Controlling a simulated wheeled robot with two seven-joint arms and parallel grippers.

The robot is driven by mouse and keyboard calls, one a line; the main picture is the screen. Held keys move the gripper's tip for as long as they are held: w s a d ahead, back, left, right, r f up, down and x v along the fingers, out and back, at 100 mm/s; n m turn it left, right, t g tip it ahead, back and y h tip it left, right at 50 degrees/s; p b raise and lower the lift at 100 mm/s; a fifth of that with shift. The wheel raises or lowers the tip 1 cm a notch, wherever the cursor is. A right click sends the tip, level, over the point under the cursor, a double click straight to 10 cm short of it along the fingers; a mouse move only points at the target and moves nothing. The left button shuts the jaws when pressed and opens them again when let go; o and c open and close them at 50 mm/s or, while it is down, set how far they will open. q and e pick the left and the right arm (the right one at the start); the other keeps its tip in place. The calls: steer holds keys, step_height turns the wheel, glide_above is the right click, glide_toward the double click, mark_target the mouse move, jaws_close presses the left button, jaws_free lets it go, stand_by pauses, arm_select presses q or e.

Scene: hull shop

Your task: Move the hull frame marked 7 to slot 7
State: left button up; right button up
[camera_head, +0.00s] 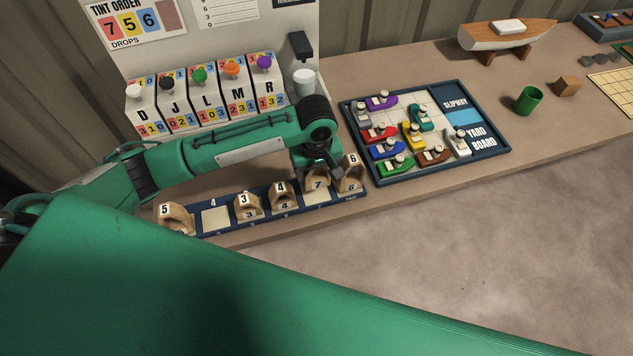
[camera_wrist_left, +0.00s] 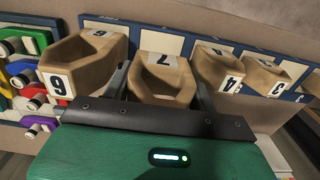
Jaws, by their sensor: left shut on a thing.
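The hull frame marked 7 (camera_head: 318,181) is a tan, U-shaped block with a white number plate. My left gripper (camera_head: 321,168) is shut on it, and the fingers stand on either side of it in the left wrist view (camera_wrist_left: 162,88). The frame is at a bare pale slot pad (camera_head: 317,198) on the dark blue rail (camera_head: 232,222); I cannot tell whether it touches the rail. The slot number there is too small to read surely. My right gripper is not in view.
Frame 6 (camera_head: 351,180) stands close to the right of frame 7, and frame 4 (camera_head: 281,198) to its left. Frames 3 (camera_head: 247,209) and 5 (camera_head: 175,217) stand farther left, with a bare pad (camera_head: 215,219) between them. The yard board (camera_head: 487,153) with toy boats lies behind right.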

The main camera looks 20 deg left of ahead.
arm_select(q)
steer(key=shift+a+f, duration=0.1)
steer(key=shift+f, duration=0.65)
step_height(320, 180, down, 4)
steer(key=shift+p, duration=0.3)
steer(key=shift+f, duration=0.1)
steer(key=o, duration=0.8)
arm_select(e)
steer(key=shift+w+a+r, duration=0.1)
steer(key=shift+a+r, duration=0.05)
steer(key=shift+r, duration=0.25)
